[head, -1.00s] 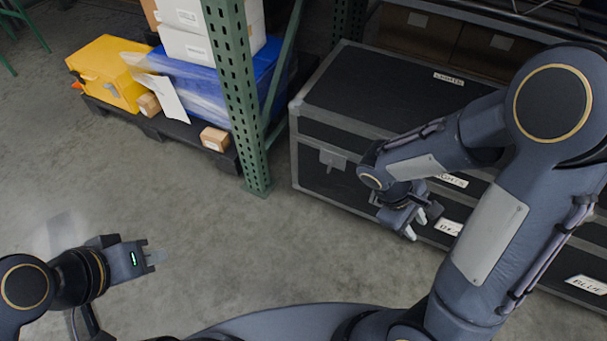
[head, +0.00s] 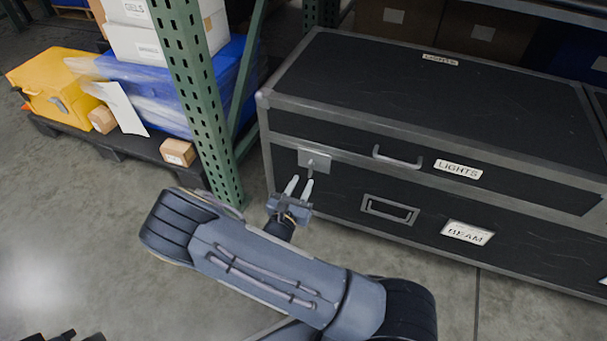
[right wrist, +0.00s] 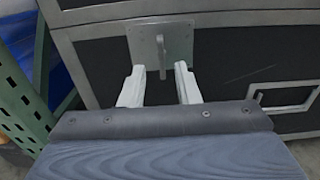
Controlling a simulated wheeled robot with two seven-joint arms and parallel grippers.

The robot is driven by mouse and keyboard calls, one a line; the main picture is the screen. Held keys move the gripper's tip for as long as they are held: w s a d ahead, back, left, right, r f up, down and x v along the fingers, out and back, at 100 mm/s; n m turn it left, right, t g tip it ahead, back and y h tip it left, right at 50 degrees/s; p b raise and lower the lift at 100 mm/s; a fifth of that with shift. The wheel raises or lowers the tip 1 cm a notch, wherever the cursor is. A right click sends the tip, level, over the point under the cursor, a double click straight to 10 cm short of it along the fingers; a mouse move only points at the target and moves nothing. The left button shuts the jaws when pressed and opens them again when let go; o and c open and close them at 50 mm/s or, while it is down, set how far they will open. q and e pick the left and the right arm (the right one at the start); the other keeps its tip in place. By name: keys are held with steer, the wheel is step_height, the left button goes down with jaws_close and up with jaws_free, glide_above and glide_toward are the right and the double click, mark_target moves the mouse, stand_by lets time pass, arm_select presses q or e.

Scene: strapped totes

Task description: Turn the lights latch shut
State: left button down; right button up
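The black lights case (head: 330,125) with grey metal edges bears a LIGHTS label (head: 458,169). Its latch (head: 314,158) is a grey plate on the front left, also in the right wrist view (right wrist: 176,40). A narrow lever (right wrist: 161,55) hangs straight down from the plate. My right gripper (head: 299,187) is open just below the latch. In the right wrist view its pale fingertips (right wrist: 159,75) stand apart, either side of the lever's lower end; I cannot tell whether they touch it. Only dark bits of my left gripper (head: 65,336) show at the bottom edge.
A handle (head: 398,160) is right of the latch, and a recessed handle (head: 390,210) and BEAM label (head: 467,232) are below. A green rack post (head: 190,90) stands close on the left. A pallet (head: 110,146) carries boxes behind it. Floor in front is clear.

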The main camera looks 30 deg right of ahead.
mark_target(309, 171)
steer(key=b+x, duration=0.1)
steer(key=x, duration=0.3)
steer(key=shift+d+f, duration=0.15)
steer(key=shift+w+d+b, duration=0.3)
steer(key=shift+w+d, duration=0.2)
steer(key=shift+d, duration=0.05)
jaws_close()
